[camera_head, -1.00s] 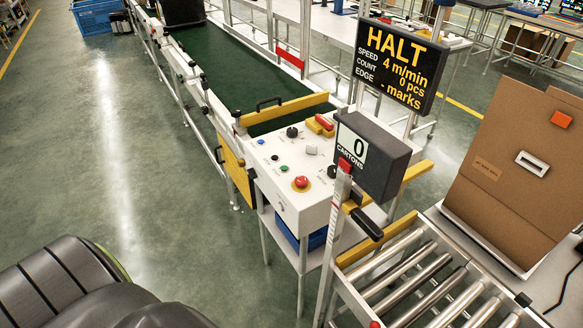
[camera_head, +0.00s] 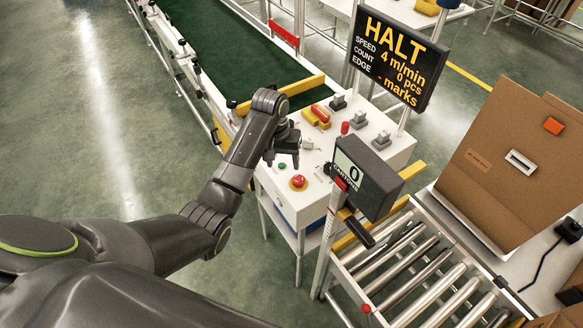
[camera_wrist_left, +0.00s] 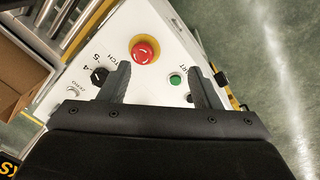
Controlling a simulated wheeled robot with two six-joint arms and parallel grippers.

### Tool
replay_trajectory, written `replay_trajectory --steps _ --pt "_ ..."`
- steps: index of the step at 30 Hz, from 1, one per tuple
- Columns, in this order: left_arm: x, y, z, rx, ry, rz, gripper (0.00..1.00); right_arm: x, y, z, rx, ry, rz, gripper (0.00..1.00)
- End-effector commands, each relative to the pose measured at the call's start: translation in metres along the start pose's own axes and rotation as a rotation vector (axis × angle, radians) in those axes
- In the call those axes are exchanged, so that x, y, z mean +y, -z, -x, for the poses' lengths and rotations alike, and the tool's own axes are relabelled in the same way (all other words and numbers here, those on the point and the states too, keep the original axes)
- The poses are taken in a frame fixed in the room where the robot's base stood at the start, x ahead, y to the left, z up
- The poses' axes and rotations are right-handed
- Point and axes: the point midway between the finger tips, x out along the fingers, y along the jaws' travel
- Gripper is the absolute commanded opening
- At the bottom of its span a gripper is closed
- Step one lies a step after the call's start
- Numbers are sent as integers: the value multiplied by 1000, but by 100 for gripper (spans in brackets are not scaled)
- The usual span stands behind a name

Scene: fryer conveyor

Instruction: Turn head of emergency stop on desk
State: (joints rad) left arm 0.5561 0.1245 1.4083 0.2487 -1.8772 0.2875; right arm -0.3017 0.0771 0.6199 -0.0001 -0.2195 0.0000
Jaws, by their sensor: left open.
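The emergency stop (camera_head: 298,181) has a red round head on a yellow base. It sits on the white control desk (camera_head: 316,203), near its front edge. In the left wrist view the red head (camera_wrist_left: 145,50) lies just beyond and between the two fingertips, nearer the left finger. My left gripper (camera_head: 283,164) is over the desk, behind and slightly left of the emergency stop in the head view. The right gripper does not show.
A green button (camera_wrist_left: 175,79) and a black knob (camera_wrist_left: 98,75) sit near the emergency stop. A dark counter box (camera_head: 367,178) on a post stands to its right. A roller conveyor (camera_head: 420,270) is at the front right, and a HALT display (camera_head: 393,58) stands behind.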

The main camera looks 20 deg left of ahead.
Motion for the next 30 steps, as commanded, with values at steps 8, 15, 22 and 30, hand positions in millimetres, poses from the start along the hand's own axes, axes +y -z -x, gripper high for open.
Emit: replay_trajectory --steps 8,15,22,30 --pt "30 31 68 -40 -2 -7 57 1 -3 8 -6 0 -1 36" --pt "32 31 58 -47 -2 -7 57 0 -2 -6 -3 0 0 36" --pt "33 29 31 -49 -3 -6 57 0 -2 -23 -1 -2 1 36" --pt "33 26 -26 -51 -2 -5 57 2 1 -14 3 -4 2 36"
